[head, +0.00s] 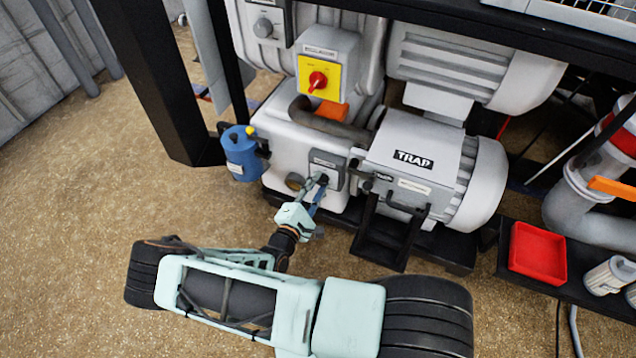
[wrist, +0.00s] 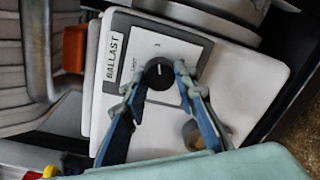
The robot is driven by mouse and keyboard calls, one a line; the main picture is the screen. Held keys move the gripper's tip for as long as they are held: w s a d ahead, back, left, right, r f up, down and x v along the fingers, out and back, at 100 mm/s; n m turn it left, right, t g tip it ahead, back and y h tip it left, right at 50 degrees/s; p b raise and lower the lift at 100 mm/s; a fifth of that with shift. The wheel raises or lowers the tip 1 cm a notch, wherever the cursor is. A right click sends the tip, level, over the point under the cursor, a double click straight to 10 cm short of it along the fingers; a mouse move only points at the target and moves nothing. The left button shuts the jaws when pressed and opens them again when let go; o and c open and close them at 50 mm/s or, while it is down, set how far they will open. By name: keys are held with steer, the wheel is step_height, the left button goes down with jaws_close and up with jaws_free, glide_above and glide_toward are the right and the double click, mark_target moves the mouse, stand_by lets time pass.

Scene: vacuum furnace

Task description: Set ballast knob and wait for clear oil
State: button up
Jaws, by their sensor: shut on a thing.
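The black ballast knob (wrist: 160,74) sits on a pale panel with a grey border and the label BALLAST (wrist: 116,55). A white pointer line shows on the knob. My gripper (wrist: 159,76) has its two blue-grey fingers on either side of the knob and is shut on it. In the head view my gripper (head: 321,182) reaches the small grey ballast panel (head: 340,167) on the pump front, and the fingers partly hide the knob. A round brownish window (head: 295,181) is beside the panel. It also shows in the wrist view (wrist: 193,133), partly behind a finger; its oil is too small to judge.
A red rotary switch (head: 317,81) on a yellow plate is above. The TRAP cylinder (head: 432,150) stands close at the right, and a blue canister (head: 241,153) at the left. A red tray (head: 537,253) lies at the right. Floor is free at the left.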

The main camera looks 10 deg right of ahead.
stand_by(0.4)
steer(key=o, duration=1.2)
steer(key=shift+c, duration=0.2)
steer(key=v, duration=1.2)
steer(key=shift+f, duration=0.1)
